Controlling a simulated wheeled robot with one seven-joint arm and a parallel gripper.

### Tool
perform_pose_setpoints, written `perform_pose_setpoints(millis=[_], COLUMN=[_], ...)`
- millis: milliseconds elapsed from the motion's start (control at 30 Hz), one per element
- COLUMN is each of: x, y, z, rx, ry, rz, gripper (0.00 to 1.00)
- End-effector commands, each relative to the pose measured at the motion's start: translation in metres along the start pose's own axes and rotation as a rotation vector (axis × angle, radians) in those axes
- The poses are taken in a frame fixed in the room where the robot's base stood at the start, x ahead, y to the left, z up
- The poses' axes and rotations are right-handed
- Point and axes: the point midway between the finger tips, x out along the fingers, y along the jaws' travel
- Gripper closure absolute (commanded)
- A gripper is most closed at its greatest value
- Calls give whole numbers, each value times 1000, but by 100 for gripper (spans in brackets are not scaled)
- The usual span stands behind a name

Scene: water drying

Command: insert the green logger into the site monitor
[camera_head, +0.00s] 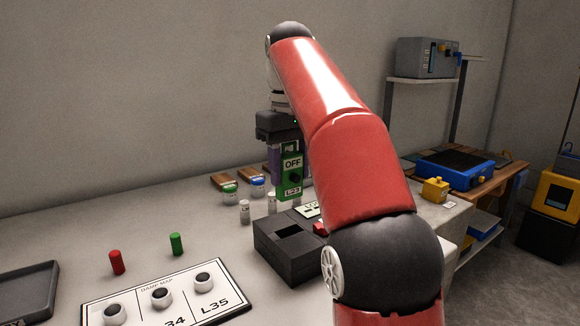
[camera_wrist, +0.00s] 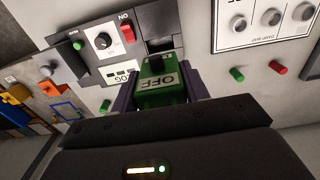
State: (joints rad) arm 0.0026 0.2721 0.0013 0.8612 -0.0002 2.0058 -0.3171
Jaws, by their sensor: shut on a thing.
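The green logger (camera_head: 291,178) hangs upright in my gripper (camera_head: 283,165). Its face reads "OFF" above a black knob, with an "L23" label below. In the wrist view the logger (camera_wrist: 160,92) sits between the two purple fingers of my gripper (camera_wrist: 158,84), which is shut on it. The site monitor (camera_head: 290,262) is a dark grey box on the table with a rectangular opening on top. The logger is above and apart from it in the head view. In the wrist view the monitor (camera_wrist: 85,62) shows a knob, a red switch and a dark slot (camera_wrist: 160,45) just beyond the logger. My arm hides the monitor's right side.
Small jars (camera_head: 245,211) stand near the monitor. A grey tray (camera_head: 30,292) lies at left. The table's left middle is clear.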

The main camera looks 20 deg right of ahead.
Motion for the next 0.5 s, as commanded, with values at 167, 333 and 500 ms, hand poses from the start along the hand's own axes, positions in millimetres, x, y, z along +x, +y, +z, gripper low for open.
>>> perform_pose_setpoints(millis=[167,333,500], x=[17,35,49], y=[0,0,0], z=[0,0,0], rx=[1,1,2], ry=[-2,-3,-2], rz=[-1,-1,0], gripper=[78,78,78])
